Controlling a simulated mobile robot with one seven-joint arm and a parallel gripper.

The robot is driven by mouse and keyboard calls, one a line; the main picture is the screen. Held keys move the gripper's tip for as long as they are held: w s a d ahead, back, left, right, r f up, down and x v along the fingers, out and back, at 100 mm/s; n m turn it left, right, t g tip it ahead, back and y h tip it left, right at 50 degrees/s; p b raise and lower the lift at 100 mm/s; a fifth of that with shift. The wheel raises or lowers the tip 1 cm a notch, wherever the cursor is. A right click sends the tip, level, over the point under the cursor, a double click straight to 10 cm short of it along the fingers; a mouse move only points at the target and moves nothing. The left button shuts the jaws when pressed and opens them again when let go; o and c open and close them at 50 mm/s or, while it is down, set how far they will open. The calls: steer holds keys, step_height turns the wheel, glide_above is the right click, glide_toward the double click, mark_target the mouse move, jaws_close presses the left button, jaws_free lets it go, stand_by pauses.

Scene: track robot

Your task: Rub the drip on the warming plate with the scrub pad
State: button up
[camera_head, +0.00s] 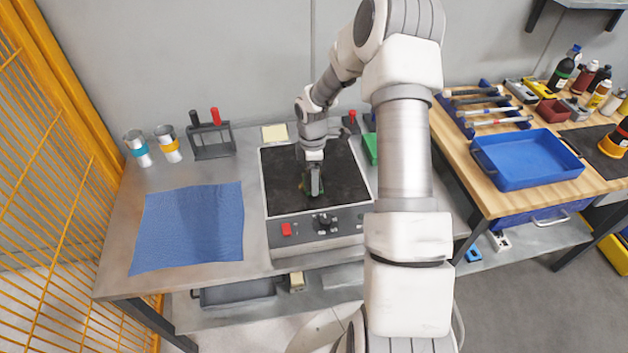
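The warming plate (281,177) is a dark square top on a grey unit with a red switch and a black knob at its front, in the middle of the grey table. My gripper (314,192) points down over the middle of the plate. It is shut on the scrub pad (304,188), a small green and yellowish piece showing low beside the fingers. The pad is at the plate's surface; whether it touches cannot be told. I cannot make out the drip; my gripper and pad cover part of the plate.
A blue cloth (190,228) lies left of the plate. A green item (370,148) is partly hidden by my arm. A blue tray (525,162) sits on the right-hand wooden bench.

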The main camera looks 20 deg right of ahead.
steer(key=shift+w+d+f, duration=0.1)
steer(key=shift+w+d, duration=0.1)
steer(key=shift+w, duration=0.75)
steer(key=shift+w+d+f, duration=0.1)
steer(key=shift+w+d, duration=0.05)
steer(key=shift+w, duration=0.75)
steer(key=shift+w+d+r+b, duration=0.1)
steer(key=shift+w+d+b, duration=0.15)
steer(key=shift+w, duration=0.9)
steer(key=shift+w+d+b, duration=0.2)
steer(key=shift+w, duration=0.95)
steer(key=shift+s+a, duration=0.2)
steer(key=shift+s, duration=1)
steer(key=shift+s+a, duration=0.3)
steer(key=shift+s, duration=1.1)
steer(key=shift+s+a, duration=0.25)
steer(key=shift+s, duration=1.1)
steer(key=shift+s+a, duration=0.3)
steer(key=shift+s, duration=1.1)
steer(key=shift+a+p, duration=0.1)
steer(key=shift+p, duration=0.2)
